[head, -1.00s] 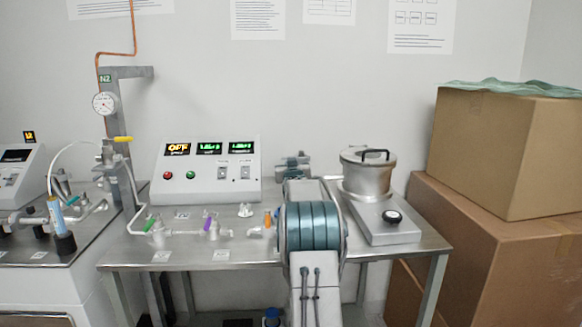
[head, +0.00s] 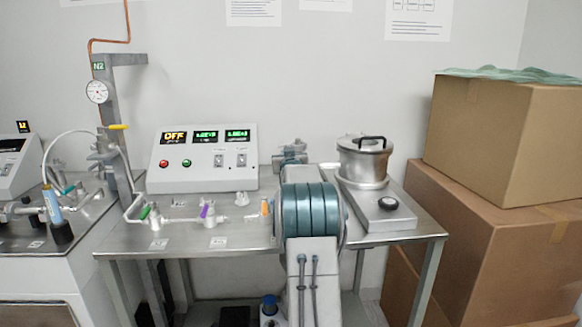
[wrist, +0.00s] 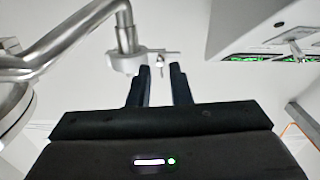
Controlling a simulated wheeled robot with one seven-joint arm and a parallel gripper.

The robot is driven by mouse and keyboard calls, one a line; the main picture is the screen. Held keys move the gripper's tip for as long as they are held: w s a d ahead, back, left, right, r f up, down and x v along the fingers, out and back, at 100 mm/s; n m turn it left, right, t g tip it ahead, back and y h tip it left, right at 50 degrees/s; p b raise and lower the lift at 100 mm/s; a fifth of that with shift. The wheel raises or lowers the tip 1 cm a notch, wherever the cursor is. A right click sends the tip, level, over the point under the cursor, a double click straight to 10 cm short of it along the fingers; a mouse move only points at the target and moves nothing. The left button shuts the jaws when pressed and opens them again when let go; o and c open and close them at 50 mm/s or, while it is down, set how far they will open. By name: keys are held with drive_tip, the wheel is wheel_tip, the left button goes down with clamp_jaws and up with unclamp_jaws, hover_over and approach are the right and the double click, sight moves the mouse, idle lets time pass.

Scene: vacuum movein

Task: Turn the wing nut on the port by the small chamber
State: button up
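The small chamber (head: 364,162) is a lidded silver metal pot with a black handle, right of my arm in the head view. In the wrist view, a metal pipe (wrist: 62,58) ends in a collared port fitting (wrist: 127,56). A small pale piece, apparently the wing nut (wrist: 160,60), sits at the right of that fitting. My gripper (wrist: 160,68) has its two dark fingers apart, with the small piece at or just beyond the gap between their tips. I cannot tell whether they touch it. In the head view my arm hides the gripper and wing nut.
The control box (head: 203,158) with lit displays stands left of my arm on the metal bench (head: 180,243). Stacked cardboard boxes (head: 500,145) crowd the right side.

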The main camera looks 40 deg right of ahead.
drive_tip(key=b+v, duration=0.1)
drive_tip(key=v, duration=1)
drive_tip(key=shift+s, duration=0.2)
drive_tip(key=shift+a, duration=0.15)
drive_tip(key=s+a+r+n+g+y+p, duration=0.1)
drive_tip(key=s+a+g+y+p, duration=0.3)
drive_tip(key=a, duration=0.8)
drive_tip(key=s+a+r+n+g+y+p, duration=0.15)
drive_tip(key=s+a+p, duration=0.4)
drive_tip(key=a, duration=0.55)
drive_tip(key=s+a+f+n+g+y+p, duration=0.1)
drive_tip(key=s+a+g+y+p, duration=0.1)
drive_tip(key=s+a, duration=0.5)
drive_tip(key=s+a+f+n+g+y+p, duration=0.1)
drive_tip(key=s+a+g+p, duration=0.3)
drive_tip(key=s, duration=1.2)
drive_tip(key=a+n+g, duration=0.1)
drive_tip(key=a, duration=0.3)
drive_tip(key=shift+s+a+f+y+p, duration=0.2)
drive_tip(key=shift+s+f+y+p, duration=0.1)
drive_tip(key=shift+s+f+y, duration=0.1)
